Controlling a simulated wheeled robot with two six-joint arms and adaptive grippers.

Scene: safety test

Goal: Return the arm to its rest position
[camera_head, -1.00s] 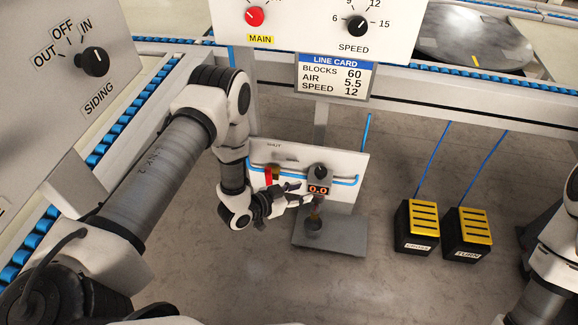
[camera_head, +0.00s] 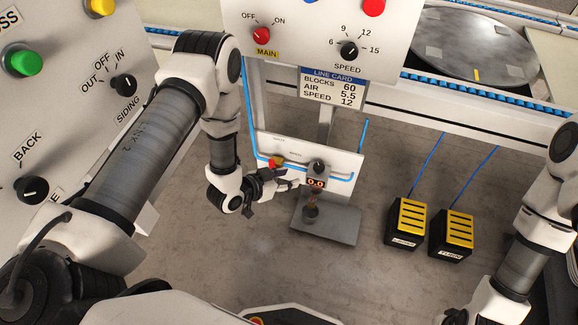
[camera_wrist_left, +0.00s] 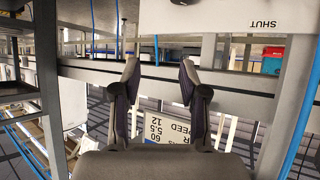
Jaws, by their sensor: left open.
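My left arm (camera_head: 130,150) comes in from the left and bends down at the elbow. Its gripper (camera_head: 290,184) is open, in front of the small white air panel (camera_head: 345,163), with nothing seen between the fingers. The gripper overlaps the panel's lower left part, and I cannot tell whether it touches. A red and yellow part (camera_head: 276,160) shows just above the gripper. In the left wrist view the two fingers (camera_wrist_left: 159,75) stand apart. My right arm (camera_head: 525,265) is at the right; its gripper is mostly cut off by the bottom edge.
A control panel with a SIDING knob (camera_head: 123,84) is at the left, close to my left arm. A MAIN and SPEED panel (camera_head: 310,45) stands above, with a line card (camera_head: 332,88) below it. Two yellow-topped pedals (camera_head: 407,222) (camera_head: 453,234) sit on the floor (camera_head: 300,270).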

